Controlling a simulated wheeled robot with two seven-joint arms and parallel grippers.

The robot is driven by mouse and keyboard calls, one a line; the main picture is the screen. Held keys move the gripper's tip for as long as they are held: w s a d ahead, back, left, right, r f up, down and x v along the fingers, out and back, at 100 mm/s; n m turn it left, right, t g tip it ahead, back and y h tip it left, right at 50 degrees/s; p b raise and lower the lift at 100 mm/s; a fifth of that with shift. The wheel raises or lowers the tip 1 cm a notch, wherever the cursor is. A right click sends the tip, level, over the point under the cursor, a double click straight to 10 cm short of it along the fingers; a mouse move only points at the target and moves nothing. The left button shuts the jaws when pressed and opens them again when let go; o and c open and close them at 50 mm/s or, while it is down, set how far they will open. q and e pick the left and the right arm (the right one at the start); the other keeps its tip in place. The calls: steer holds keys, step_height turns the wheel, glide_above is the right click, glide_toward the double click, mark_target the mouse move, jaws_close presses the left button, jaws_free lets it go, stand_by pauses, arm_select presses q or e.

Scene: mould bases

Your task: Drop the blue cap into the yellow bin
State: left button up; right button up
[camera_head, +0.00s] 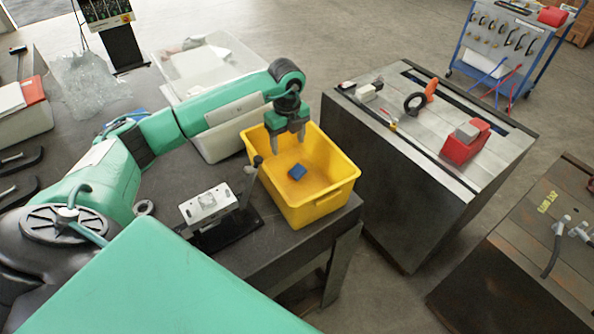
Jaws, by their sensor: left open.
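The blue cap (297,172) lies on the floor of the yellow bin (322,203). The bin stands at the right end of the dark table. My left gripper (288,146) is open, with its fingers pointing down over the back left part of the bin. The cap is in front of and below the fingers, apart from them. No object shows between the fingers. My right gripper is not in view.
A metal fixture (210,207) with an upright lever stands left of the bin. A dark cabinet (385,180) with tools on top stands to the right, across a gap.

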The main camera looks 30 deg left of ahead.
arm_select(q)
step_height(320, 180, up, 14)
steer(key=b, duration=0.4)
steer(key=shift+f, duration=0.15)
stand_by(0.4)
